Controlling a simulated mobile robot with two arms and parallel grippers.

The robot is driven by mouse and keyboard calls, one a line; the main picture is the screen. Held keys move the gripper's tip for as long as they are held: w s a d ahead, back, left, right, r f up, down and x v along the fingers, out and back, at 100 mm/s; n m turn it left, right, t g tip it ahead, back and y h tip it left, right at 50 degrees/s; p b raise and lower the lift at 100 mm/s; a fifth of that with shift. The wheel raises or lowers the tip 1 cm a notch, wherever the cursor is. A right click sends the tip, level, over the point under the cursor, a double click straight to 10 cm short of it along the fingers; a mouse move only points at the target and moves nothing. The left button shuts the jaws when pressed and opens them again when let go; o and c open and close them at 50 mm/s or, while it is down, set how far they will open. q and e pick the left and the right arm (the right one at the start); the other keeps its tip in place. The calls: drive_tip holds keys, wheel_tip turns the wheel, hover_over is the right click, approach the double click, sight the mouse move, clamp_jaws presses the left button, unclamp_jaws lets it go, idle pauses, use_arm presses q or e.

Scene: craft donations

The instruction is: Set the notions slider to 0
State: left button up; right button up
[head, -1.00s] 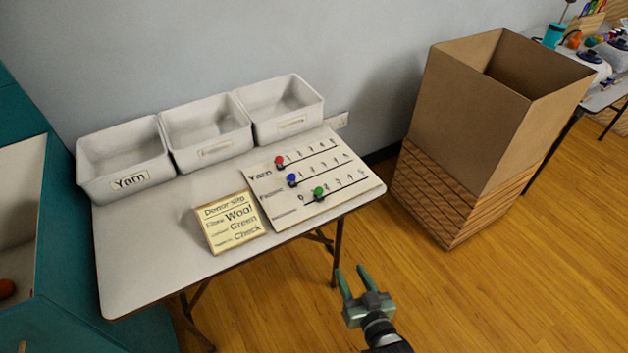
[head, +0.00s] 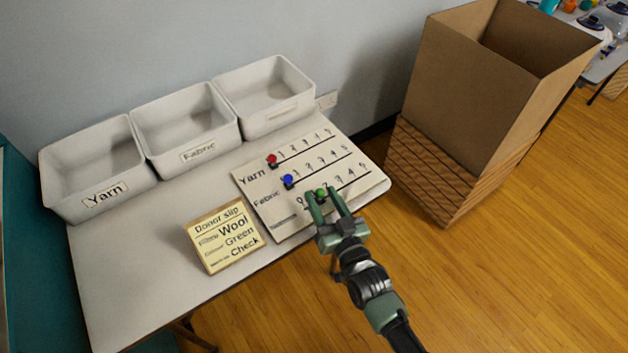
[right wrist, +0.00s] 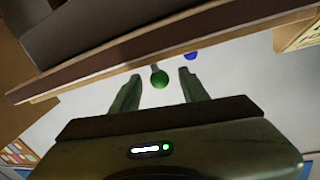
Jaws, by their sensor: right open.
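The slider board (head: 265,205) lies on the table with three rows of numbers and a coloured knob in each. The lowest row, whose label is too small to read, has the green knob (head: 320,194), which sits near the 1, just right of the 0. The green knob also shows in the right wrist view (right wrist: 158,78), between the two fingers. My right gripper (head: 325,200) is open with its fingers at either side of the green knob, not closed on it. The red knob (head: 272,160) and blue knob (head: 288,181) sit at the left of their rows. My left gripper is out of view.
A donor slip card (head: 226,236) stands left of the board. Three white bins (head: 165,166) line the table's back, two labelled Yarn and Fabric. A tall cardboard box (head: 480,90) stands on the floor at right.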

sight(315, 185)
drive_tip(key=x, duration=0.4)
drive_tip(key=shift+w+a, duration=0.15)
drive_tip(key=shift+w, duration=0.25)
clamp_jaws()
drive_tip(key=shift+f, duration=0.1)
idle(0.9)
